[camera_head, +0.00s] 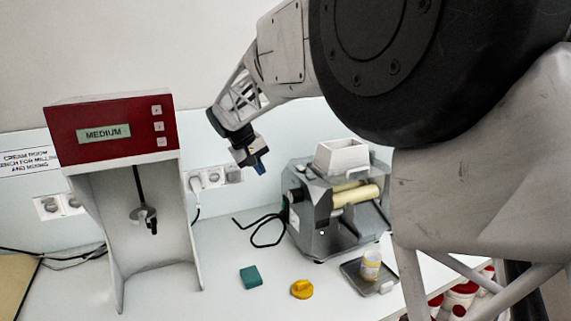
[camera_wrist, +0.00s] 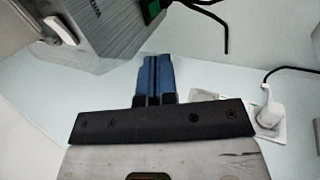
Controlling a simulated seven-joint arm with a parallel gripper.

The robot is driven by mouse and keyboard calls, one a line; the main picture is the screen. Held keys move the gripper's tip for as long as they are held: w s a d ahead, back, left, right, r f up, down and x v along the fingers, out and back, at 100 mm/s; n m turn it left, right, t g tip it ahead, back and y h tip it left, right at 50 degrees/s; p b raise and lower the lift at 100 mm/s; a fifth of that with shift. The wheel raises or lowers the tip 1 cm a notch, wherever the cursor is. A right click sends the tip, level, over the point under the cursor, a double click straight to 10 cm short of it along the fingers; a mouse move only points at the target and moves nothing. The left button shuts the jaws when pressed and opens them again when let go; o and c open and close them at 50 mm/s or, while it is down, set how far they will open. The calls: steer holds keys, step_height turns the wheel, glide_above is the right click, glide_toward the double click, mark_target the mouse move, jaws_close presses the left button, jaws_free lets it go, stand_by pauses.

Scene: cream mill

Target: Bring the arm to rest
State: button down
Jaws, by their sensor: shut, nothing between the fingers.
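My gripper (camera_head: 260,168) hangs in the air above the bench, between the red-topped mixer and the grey roller mill. Its blue fingers are together with nothing between them. In the wrist view the two blue fingers (camera_wrist: 154,78) lie side by side, with the wall and bench behind them. My arm comes in from the upper right of the head view and covers much of that side.
The mixer (camera_head: 112,128) reads MEDIUM. The mill (camera_head: 320,215) stands right of my gripper. A green block (camera_head: 250,277), a yellow knob-like piece (camera_head: 302,289) and a tray (camera_head: 355,278) bearing a jar (camera_head: 371,265) lie in front. A socket (camera_head: 213,179) and black cable are behind.

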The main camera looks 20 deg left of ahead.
steer(key=shift+d, duration=0.1)
steer(key=s+d+r, duration=0.1)
steer(key=d, duration=0.5)
steer(key=s+d+r+m, duration=0.1)
steer(key=d, duration=0.5)
steer(key=s+d+r+m+g, duration=0.1)
steer(key=d+r, duration=0.1)
steer(key=d, duration=0.4)
steer(key=shift+d+y, duration=0.25)
steer(key=shift+y, duration=0.15)
steer(key=s+d+m+y, duration=0.1)
steer(key=s+d, duration=0.4)
steer(key=d, duration=0.4)
steer(key=s+d+m, duration=0.1)
steer(key=s+d, duration=0.3)
steer(key=d, duration=0.5)
steer(key=s+d+f+m+y, duration=0.1)
steer(key=s+d+f, duration=0.3)
steer(key=s+d, duration=0.5)
steer(key=s+d+f+m, duration=0.4)
steer(key=s+d, duration=0.5)
steer(key=s, duration=0.7)
steer(key=shift+s+f+y, duration=0.15)
steer(key=shift+s+y, duration=0.1)
steer(key=shift+y, duration=0.15)
